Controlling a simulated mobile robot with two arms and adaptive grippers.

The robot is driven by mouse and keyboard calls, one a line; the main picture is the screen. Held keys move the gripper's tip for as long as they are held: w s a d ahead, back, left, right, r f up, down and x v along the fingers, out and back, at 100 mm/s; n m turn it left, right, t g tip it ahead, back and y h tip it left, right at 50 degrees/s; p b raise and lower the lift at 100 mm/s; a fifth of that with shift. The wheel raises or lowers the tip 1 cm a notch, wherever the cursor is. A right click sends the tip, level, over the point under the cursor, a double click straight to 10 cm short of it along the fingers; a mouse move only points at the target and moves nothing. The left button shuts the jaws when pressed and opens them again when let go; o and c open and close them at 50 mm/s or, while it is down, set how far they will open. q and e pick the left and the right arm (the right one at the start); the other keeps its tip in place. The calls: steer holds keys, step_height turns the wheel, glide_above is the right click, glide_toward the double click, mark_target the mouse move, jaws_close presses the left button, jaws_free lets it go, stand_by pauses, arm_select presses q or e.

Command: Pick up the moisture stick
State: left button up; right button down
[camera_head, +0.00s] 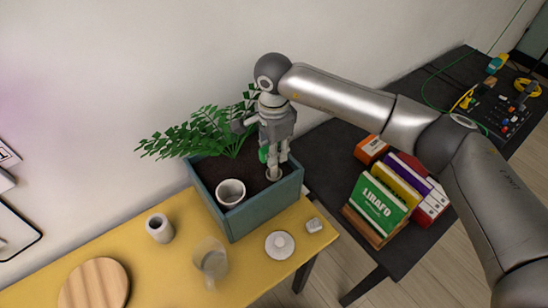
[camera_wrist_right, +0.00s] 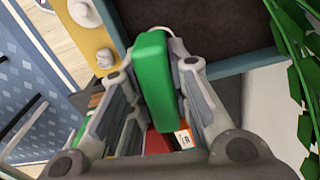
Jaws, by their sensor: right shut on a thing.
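The moisture stick (camera_wrist_right: 154,78) shows in the right wrist view as a green block-like body between my two fingers. A small bit of green, likely the same stick (camera_head: 263,155), shows beside my fingers in the head view. My right gripper (camera_head: 273,168) points down over the right end of the teal planter (camera_head: 265,208), and in the wrist view my right gripper (camera_wrist_right: 156,70) is shut on the stick. The stick's lower part is hidden, so I cannot tell whether it touches the soil. My left gripper is not in view.
A leafy plant (camera_head: 205,133) and a white pot (camera_head: 231,192) are in the planter. On the yellow table (camera_head: 185,262) are a white cylinder (camera_head: 159,228), a clear glass vessel (camera_head: 211,262), a white round lid (camera_head: 279,245) and a wooden board (camera_head: 94,284). Books (camera_head: 379,208) stand right.

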steer(key=shift+r, duration=0.1)
step_height(320, 180, up, 10)
steer(key=b, duration=0.3)
steer(key=shift+f+b, duration=0.25)
steer(key=shift+b, duration=0.05)
steer(key=shift+r, duration=0.7)
step_height(320, 180, up, 7)
steer(key=p, duration=0.4)
steer(key=shift+r, duration=0.2)
